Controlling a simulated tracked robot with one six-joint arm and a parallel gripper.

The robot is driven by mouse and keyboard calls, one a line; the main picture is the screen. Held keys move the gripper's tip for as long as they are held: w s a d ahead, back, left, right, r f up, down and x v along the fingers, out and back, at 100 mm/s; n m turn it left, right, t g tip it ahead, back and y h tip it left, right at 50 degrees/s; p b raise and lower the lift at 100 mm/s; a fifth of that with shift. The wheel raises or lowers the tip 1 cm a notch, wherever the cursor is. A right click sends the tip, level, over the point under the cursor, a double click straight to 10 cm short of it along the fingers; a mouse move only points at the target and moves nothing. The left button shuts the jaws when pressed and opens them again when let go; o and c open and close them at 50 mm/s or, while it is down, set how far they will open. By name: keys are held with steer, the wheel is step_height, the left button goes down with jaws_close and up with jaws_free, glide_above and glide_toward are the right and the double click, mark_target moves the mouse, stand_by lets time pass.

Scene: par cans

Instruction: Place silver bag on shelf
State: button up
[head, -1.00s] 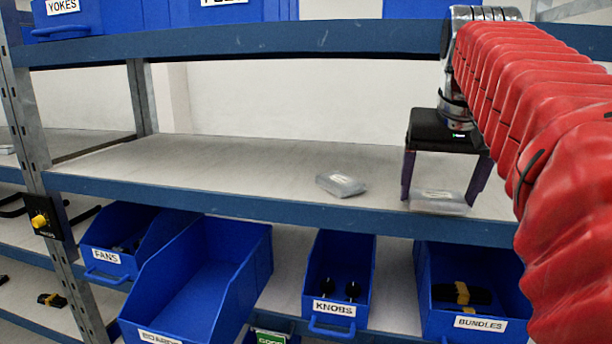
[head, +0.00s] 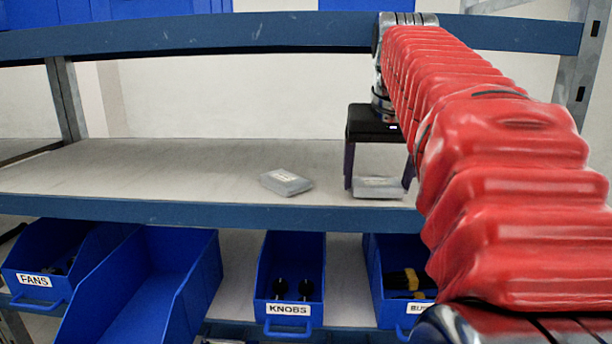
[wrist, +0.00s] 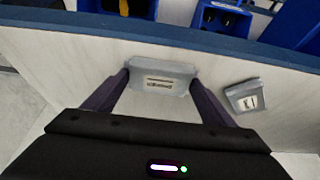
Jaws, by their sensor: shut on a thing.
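Two silver bags with white labels are on the middle shelf (head: 180,175). One silver bag (head: 378,187) is between the fingers of my gripper (head: 380,183), near the shelf's front edge. In the wrist view this bag (wrist: 160,78) lies between the two dark purple fingertips, and my gripper is shut on it. It appears at or very close to the shelf surface; I cannot tell if it touches. The other silver bag (head: 286,182) lies flat on the shelf to the left, apart from my gripper. It also shows in the wrist view (wrist: 243,96).
Blue bins stand below, including FANS (head: 50,265), KNOBS (head: 290,280) and a partly hidden one (head: 395,290) at right. A blue beam (head: 200,48) runs above the shelf. The shelf's left part is bare.

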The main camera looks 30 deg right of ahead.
steer(key=shift+d+f, duration=0.1)
steer(key=shift+f, duration=0.15)
steer(key=o, duration=1.1)
steer(key=shift+f, duration=0.1)
steer(key=v, duration=1.2)
stand_by(0.3)
